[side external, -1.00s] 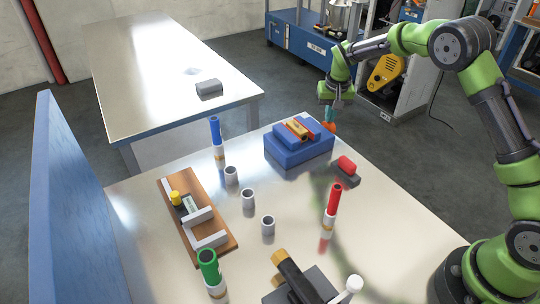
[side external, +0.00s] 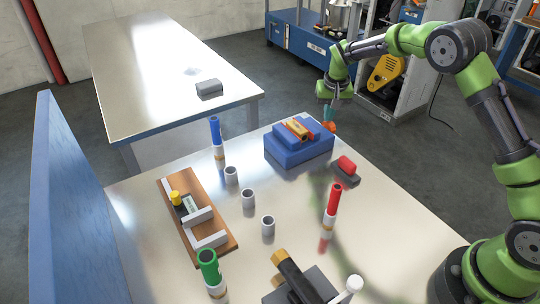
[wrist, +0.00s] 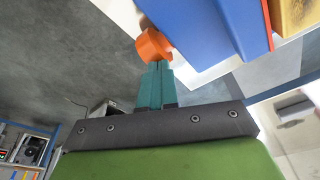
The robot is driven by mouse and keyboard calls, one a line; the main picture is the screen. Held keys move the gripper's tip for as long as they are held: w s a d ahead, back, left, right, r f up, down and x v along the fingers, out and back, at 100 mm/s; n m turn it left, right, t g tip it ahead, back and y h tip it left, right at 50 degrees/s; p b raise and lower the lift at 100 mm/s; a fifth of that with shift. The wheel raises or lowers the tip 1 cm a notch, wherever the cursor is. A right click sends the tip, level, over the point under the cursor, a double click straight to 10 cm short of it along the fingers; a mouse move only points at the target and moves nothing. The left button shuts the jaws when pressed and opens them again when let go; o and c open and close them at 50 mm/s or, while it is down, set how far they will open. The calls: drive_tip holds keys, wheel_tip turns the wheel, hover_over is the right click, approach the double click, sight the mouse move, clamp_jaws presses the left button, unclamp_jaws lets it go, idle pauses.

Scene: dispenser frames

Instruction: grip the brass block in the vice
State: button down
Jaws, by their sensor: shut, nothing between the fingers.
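The blue vice (side external: 300,153) stands at the far edge of the metal table. The brass block (side external: 297,127) sits between its jaws, beside an orange-red strip; in the wrist view the brass block (wrist: 294,14) is partly cut off at the top right. Whether the jaws press on it I cannot tell. An orange knob (side external: 329,127) is at the vice's right end; it also shows in the wrist view (wrist: 152,45). My gripper (side external: 332,117) is above the knob. Its teal fingers (wrist: 155,70) are shut together and empty, with their tips at the knob; contact is unclear.
A red-topped grey block (side external: 346,170) lies right of the vice. A red tube (side external: 333,200), a blue tube (side external: 215,131), several grey cups (side external: 248,198) and a wooden board (side external: 228,241) stand nearer. The second table (side external: 150,65) is mostly bare.

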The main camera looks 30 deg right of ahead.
drive_tip(key=shift+w+f, duration=0.2)
drive_tip(key=shift+w, duration=0.3)
idle(0.8)
drive_tip(key=shift+r, duration=0.15)
drive_tip(key=shift+r, duration=0.7)
drive_tip(key=shift+s, duration=1.25)
drive_tip(key=shift+x, duration=0.9)
